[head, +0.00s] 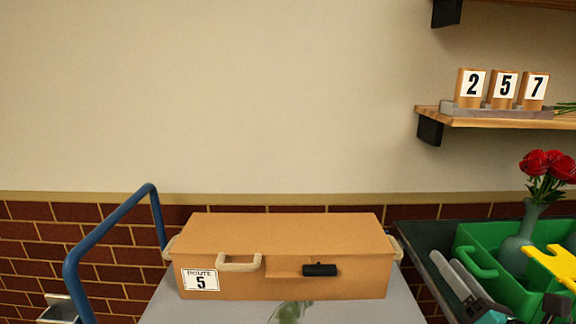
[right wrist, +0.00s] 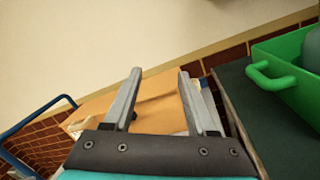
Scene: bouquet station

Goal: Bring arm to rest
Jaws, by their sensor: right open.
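My right gripper (head: 447,262) is at the lower right of the head view, in front of the dark green surface and left of the green crate. Its two grey fingers are apart with nothing between them. In the right wrist view the open fingers (right wrist: 159,75) point toward the wall, with the orange-brown box behind them. My left gripper is not in view.
A closed box (head: 330,285) labelled ROUTE 5 stands on a grey surface (head: 385,309) beside a blue rail (head: 110,222). A green crate (head: 475,240) holds a vase (head: 517,248) of red flowers. A shelf (head: 490,122) carries number blocks 2, 5, 7.

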